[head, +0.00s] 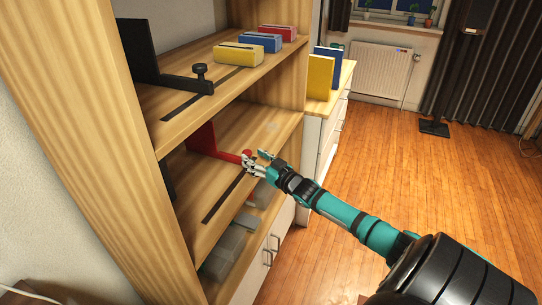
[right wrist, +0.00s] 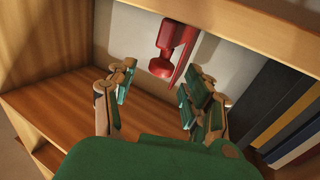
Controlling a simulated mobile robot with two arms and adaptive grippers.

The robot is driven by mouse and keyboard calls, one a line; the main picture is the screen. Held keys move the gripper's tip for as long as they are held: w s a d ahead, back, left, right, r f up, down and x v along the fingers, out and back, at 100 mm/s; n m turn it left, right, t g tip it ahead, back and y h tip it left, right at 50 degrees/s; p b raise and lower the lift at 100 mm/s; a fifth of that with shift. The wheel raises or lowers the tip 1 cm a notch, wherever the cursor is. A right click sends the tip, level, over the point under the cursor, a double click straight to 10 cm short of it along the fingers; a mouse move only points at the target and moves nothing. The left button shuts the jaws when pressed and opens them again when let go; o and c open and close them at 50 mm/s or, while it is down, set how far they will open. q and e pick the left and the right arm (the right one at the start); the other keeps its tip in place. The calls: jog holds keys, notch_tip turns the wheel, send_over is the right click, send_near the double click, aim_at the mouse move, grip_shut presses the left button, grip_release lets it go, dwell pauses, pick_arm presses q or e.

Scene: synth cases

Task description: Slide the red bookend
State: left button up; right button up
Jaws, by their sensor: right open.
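The red bookend (head: 205,138) stands on the middle shelf, with a flat foot reaching toward the shelf's front and a round red knob at its end. In the right wrist view the red bookend (right wrist: 176,42) is ahead, its knob between the lines of my two fingers. My right gripper (head: 256,159) is open at the knob, and it also shows open in the right wrist view (right wrist: 159,76). I cannot tell whether a finger touches the knob. My left gripper is not in view.
A black bookend (head: 137,48) with a knob stands on the upper shelf (head: 180,125), near yellow, blue and red blocks. Dark, blue and yellow books (right wrist: 275,100) stand right of the gripper in the wrist view. Grey boxes (head: 226,245) lie below.

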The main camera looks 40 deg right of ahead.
jog(key=s, duration=0.8)
jog(key=shift+s, duration=0.15)
jog(key=shift+d, duration=0.1)
jog(key=s+a+f+g+h, duration=0.1)
jog(key=s+f+g, duration=0.3)
jog(key=f, duration=0.7)
jog(key=s+a+f+g, duration=0.15)
jog(key=s+f, duration=0.45)
jog(key=f, duration=0.6)
jog(key=s+a+f+g+h, duration=0.1)
jog(key=s+a+f+g, duration=0.3)
jog(key=f, duration=0.7)
jog(key=s+a+f+n+g, duration=0.1)
jog(key=s+a+f+g, duration=0.1)
jog(key=s+a+f, duration=0.4)
jog(key=s+a+f+g+y, duration=0.1)
jog(key=s+a+f+g, duration=0.2)
jog(key=s, duration=1.2)
jog(key=s+a+f+n+g+y, duration=0.1)
jog(key=s+a+f+g, duration=0.1)
jog(key=s+a+f, duration=0.8)
jog(key=shift+s+n, duration=0.3)
jog(key=shift+s, duration=0.05)
jog(key=shift+g, duration=0.25)
